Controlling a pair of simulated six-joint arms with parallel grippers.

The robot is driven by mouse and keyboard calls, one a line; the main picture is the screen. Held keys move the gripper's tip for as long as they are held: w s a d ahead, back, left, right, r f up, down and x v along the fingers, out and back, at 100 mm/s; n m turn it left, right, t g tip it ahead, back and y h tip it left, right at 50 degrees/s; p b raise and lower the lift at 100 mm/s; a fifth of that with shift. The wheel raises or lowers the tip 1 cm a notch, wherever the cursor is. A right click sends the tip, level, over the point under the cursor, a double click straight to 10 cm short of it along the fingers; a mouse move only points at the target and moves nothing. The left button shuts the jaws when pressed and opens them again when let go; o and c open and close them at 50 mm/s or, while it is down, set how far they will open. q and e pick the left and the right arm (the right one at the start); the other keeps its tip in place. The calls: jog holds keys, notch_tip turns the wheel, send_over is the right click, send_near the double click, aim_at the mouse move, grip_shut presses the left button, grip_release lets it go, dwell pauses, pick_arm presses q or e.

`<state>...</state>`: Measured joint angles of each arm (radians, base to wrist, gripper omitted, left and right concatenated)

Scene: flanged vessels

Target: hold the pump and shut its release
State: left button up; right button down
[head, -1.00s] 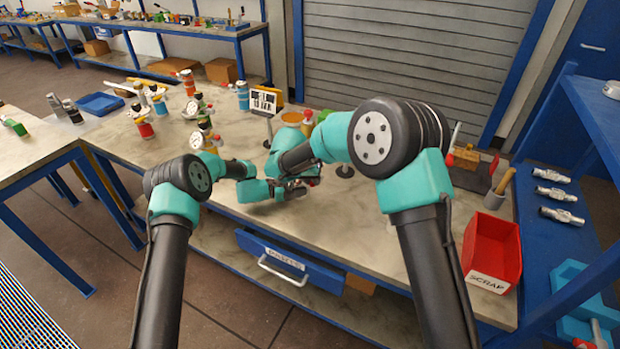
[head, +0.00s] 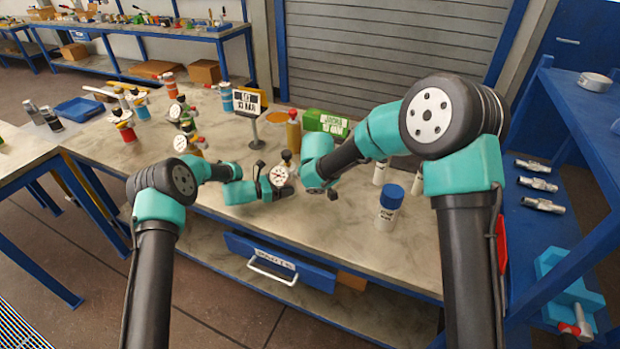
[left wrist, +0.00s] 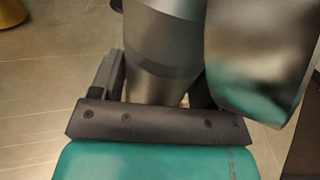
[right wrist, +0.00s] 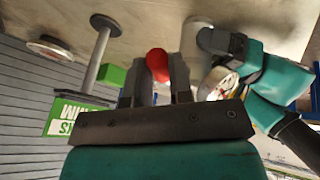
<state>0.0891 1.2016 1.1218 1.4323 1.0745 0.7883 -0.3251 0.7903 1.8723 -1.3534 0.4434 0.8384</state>
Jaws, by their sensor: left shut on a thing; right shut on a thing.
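The pump shows in the head view by its round white gauge (head: 279,176), low over the table's middle. My left gripper (head: 265,188) is at the pump's left side. In the left wrist view its jaws are shut on a grey metal cylinder (left wrist: 155,55) of the pump, with a wide silver part (left wrist: 262,50) beside it. My right gripper (right wrist: 155,88) is just right of the pump. In the right wrist view a red knob (right wrist: 158,65) sits between its fingers. The pump's gauge (right wrist: 217,85) shows there to the right. The fingers hide the knob's lower part.
A white bottle with a blue cap (head: 388,207) stands right of my right gripper. Behind the pump stand an orange canister (head: 293,133), a green box (head: 325,122) and a sign (head: 249,103). Several gauged vessels (head: 182,125) stand back left. The table's front is clear.

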jog(key=shift+w+d+n+g+y, duration=0.15)
jog(key=shift+w+d+n+y, duration=0.2)
jog(key=shift+n, duration=0.6)
jog(key=shift+w+d+n+g+y, duration=0.1)
jog(key=shift+w+d+n+y, duration=0.3)
jog(key=shift+n, duration=0.5)
jog(key=shift+w+d+n+g+y, duration=0.25)
jog(key=shift+n+y, duration=0.2)
jog(key=shift+n, duration=0.5)
jog(key=c, duration=1)
grip_release()
jog(key=shift+r, duration=0.1)
jog(key=v, duration=1.2)
jog(key=shift+d, duration=0.15)
